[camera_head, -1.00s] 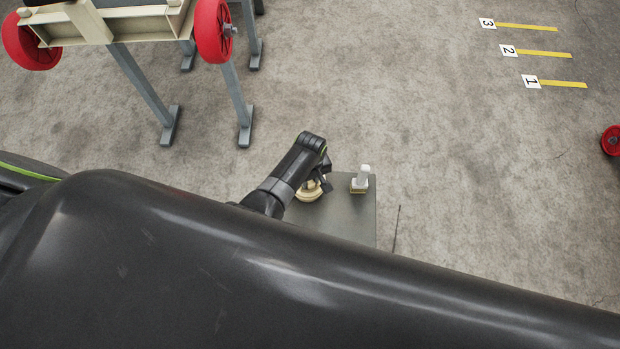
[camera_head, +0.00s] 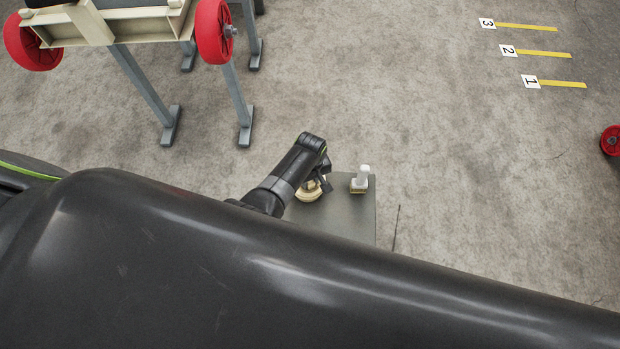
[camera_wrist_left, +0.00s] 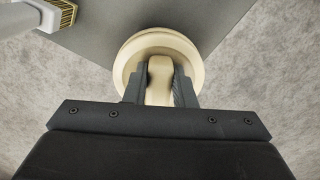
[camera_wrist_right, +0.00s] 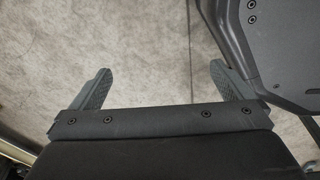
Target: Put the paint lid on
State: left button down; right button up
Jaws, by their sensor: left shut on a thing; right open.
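A cream round paint lid (camera_wrist_left: 158,40) with a raised grip bar (camera_wrist_left: 160,80) shows in the left wrist view. My left gripper (camera_wrist_left: 160,88) is shut on that bar, one finger on each side. A wider cream rim shows around the lid; I cannot tell whether it is the lid's own edge or a paint container beneath. In the head view my left gripper (camera_head: 319,188) and the cream piece (camera_head: 308,192) are at the left part of a grey tabletop (camera_head: 350,220). My right gripper (camera_wrist_right: 160,75) is open and empty in the right wrist view, above floor.
A brush (camera_head: 360,181) with a pale handle stands on the tabletop, right of the lid. A cart with red wheels (camera_head: 214,30) and grey legs is at upper left. Floor marks numbered 1 to 3 (camera_head: 530,81) lie upper right. My dark arm covers the foreground.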

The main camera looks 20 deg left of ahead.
jog(key=shift+s, duration=0.15)
jog(key=shift+s, duration=0.35)
pick_arm(q)
jog(key=shift+f, duration=0.1)
pick_arm(e)
jog(key=shift+w, duration=0.15)
jog(key=shift+w, duration=0.35)
jog(key=shift+w+r, duration=0.15)
